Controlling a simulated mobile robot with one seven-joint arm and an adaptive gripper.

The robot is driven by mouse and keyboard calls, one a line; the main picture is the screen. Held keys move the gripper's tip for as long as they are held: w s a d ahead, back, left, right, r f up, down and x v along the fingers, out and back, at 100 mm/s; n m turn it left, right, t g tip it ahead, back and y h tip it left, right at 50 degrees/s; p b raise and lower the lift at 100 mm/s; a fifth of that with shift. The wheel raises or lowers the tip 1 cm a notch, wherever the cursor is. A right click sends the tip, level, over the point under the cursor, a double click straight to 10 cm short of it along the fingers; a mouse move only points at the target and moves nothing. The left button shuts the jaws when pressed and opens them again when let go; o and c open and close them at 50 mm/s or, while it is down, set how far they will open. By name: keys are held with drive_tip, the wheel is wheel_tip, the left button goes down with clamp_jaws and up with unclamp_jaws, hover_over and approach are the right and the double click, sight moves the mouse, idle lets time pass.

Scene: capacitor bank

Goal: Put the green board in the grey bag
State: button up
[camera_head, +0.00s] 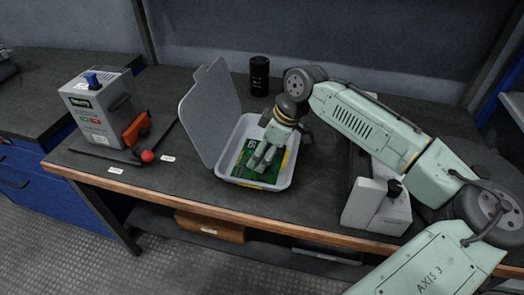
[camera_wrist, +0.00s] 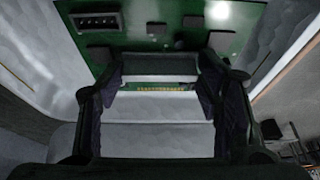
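The green board (camera_head: 241,167) lies in a light grey open box (camera_head: 239,133) at the middle of the table, seen in the head view. No separate bag shows; this grey container with its raised flap (camera_head: 208,112) is the closest match. My gripper (camera_head: 260,163) points down into the box, over the board, hiding part of it. In the wrist view, my two fingers (camera_wrist: 160,75) are apart, with a dark block between their tips. The board (camera_wrist: 140,40) spreads beyond them, with dark parts and a gold-coloured strip. Whether the fingertips touch anything is unclear.
A grey device (camera_head: 92,108) with a blue knob, an orange part and a red ball stand at the left. A black cylinder (camera_head: 259,75) stands behind the box. A white box-shaped unit (camera_head: 376,205) stands right, below my arm. The table's front edge is close.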

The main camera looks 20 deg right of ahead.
drive_tip(key=o, duration=0.4)
drive_tip(key=shift+r, duration=0.1)
drive_tip(key=v, duration=1.2)
drive_tip(key=shift+b, duration=0.45)
drive_tip(key=shift+a+r, duration=0.1)
